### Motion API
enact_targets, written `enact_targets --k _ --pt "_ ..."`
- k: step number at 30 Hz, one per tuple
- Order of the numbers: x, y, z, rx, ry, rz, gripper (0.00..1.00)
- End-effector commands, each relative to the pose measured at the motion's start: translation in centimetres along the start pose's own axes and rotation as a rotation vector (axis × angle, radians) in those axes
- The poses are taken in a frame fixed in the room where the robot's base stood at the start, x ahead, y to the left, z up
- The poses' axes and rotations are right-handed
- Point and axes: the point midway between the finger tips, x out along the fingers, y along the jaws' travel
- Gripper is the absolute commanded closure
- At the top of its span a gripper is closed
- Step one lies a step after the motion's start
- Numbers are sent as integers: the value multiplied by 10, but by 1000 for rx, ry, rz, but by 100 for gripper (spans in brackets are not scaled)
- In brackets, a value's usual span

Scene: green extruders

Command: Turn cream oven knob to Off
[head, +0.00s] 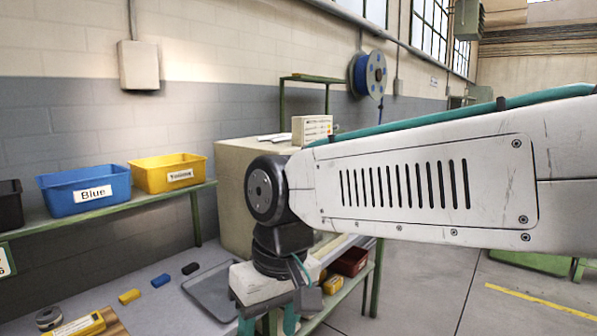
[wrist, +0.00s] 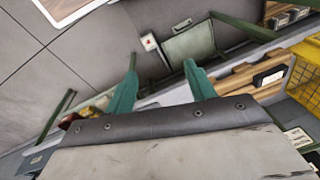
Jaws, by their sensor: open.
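A cream box-shaped unit (head: 231,190) stands behind my arm in the head view, against the wall side. It looks like the cream oven, but my arm covers part of it and I see no knob on it. My gripper (head: 268,322) hangs low in front of the unit, at the bottom edge of the head view. Its two teal fingers also show in the wrist view (wrist: 160,68), spread apart with nothing between them. No knob shows in the wrist view.
A blue bin (head: 84,190) and a yellow bin (head: 168,174) stand on a green-framed shelf at left. Small yellow, blue and black blocks and a grey tray (head: 212,291) lie on the bench below. A yellow crate (wrist: 303,76) is at right in the wrist view. Open floor lies at right.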

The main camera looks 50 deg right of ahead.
Motion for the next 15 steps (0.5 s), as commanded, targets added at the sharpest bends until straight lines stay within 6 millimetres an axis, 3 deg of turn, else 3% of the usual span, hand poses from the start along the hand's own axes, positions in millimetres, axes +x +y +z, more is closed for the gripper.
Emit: enact_targets --k 5,8,11,14,15 --pt "-14 -14 -69 480 -71 -285 45" --pt "-27 -3 -128 808 -106 -494 45" --pt "-43 29 -192 1126 -129 -717 45" --pt "-58 86 -252 1431 -146 -959 45" --pt "-64 116 -273 1544 -151 -1062 45"
